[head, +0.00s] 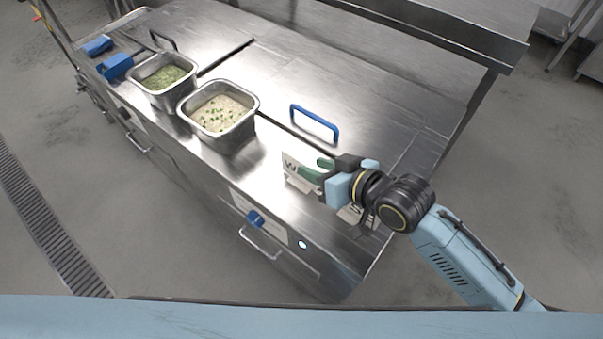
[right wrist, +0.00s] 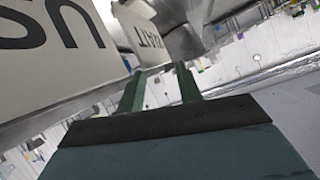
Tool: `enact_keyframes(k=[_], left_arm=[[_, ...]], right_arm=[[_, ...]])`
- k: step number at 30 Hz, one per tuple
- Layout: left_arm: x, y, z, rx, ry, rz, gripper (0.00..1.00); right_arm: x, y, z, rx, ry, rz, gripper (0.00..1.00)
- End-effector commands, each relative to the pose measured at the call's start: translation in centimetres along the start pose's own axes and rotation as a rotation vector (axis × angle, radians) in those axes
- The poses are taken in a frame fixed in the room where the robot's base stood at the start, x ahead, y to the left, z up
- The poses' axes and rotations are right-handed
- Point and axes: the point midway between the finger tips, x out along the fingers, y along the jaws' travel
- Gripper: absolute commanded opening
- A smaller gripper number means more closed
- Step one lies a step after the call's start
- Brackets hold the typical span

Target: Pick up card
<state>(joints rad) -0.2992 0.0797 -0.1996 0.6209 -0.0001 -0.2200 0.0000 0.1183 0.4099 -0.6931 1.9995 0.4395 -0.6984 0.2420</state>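A white card (head: 291,168) with a dark "W" stands near the front right of the steel counter. My right gripper (head: 315,168) is at its right side, with its green fingers apart, partly covering it. In the right wrist view a card lettered like "WAIT" (right wrist: 130,30) is just beyond the fingertips (right wrist: 160,69). I cannot tell whether they touch it. A second white card (head: 350,214) is partly hidden below my right gripper. A card with large dark letters (right wrist: 45,45) fills the upper left of the right wrist view. My left gripper is not in view.
Two steel pans stand at the left of the counter, one with rice and green bits (head: 222,113), one with green content (head: 163,77). A blue handle (head: 315,121) rises behind my right gripper. Blue objects (head: 116,67) lie at the far left. The counter's middle is clear.

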Motion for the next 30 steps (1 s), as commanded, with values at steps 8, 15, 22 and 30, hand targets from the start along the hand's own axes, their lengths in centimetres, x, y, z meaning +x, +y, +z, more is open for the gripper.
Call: enact_keyframes(k=[8,15,22,30], left_arm=[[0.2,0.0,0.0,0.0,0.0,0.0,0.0],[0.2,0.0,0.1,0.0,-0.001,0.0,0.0],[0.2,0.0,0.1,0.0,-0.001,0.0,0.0],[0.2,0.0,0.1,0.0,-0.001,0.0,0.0]], right_arm=[[2.7,0.1,0.0,0.0,0.001,-0.001,0.35],[2.7,0.1,0.0,0.0,0.0,0.0,0.3],[2.7,0.1,0.0,0.0,0.0,0.0,0.0],[2.7,0.1,0.1,0.001,-0.003,0.0,0.0]])
